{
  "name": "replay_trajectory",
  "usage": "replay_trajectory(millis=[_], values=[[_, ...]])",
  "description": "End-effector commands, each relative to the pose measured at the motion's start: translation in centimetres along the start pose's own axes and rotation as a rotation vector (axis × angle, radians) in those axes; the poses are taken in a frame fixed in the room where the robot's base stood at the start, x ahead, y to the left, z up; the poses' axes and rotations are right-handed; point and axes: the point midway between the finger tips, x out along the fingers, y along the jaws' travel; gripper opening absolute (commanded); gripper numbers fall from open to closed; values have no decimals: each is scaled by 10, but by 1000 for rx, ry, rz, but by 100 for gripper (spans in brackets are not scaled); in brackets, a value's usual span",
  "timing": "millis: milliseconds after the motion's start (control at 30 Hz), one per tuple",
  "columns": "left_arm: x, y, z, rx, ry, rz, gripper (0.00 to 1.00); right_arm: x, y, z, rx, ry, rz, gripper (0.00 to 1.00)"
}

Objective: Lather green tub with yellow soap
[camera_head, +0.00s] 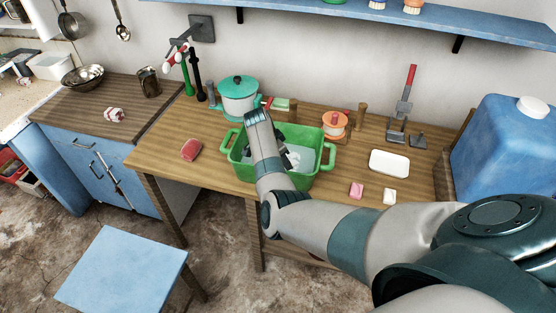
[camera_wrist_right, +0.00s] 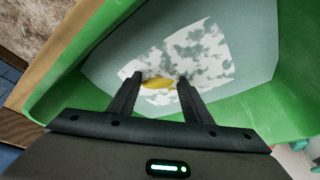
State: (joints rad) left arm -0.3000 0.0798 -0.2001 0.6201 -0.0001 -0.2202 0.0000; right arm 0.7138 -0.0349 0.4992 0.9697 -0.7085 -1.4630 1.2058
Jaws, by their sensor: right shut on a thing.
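The green tub (camera_head: 318,170) stands on the wooden counter, below the tap's right side. My right arm reaches over its front rim, and my right gripper (camera_wrist_right: 160,80) is down inside the tub. In the right wrist view its two black fingers are shut on the yellow soap (camera_wrist_right: 158,84), which shows between the fingertips. The soap is hidden by my arm in the head view. The tub's green wall (camera_wrist_right: 95,65) surrounds a grey-blue bottom with a bright white, grey-speckled patch around the soap. I cannot tell whether that patch is lather or light. My left gripper is out of view.
A turquoise-lidded pot (camera_head: 238,100) stands behind the tub, with an orange-and-white container (camera_head: 335,124) behind right. A red block (camera_head: 191,150) lies left. A white dish (camera_head: 389,163), pink soap (camera_head: 356,190) and white soap (camera_head: 389,196) lie right. A blue jug (camera_head: 505,150) stands far right.

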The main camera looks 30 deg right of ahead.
Motion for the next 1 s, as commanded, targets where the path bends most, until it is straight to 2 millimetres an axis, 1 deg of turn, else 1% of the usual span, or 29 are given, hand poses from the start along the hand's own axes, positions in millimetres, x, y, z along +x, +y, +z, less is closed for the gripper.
replay_trajectory(millis=[267, 467, 767, 867, 1000], values=[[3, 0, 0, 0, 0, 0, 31, 0, -2, 2, 0, 0, -1, 18], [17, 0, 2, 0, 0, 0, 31, -1, -14, 14, -2, 0, -1, 18], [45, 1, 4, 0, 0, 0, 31, -10, -38, 35, 0, 0, -1, 18], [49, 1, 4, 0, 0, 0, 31, -13, -43, 38, 0, 1, 0, 18], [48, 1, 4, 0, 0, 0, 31, -16, -44, 39, 0, 1, 0, 18]])
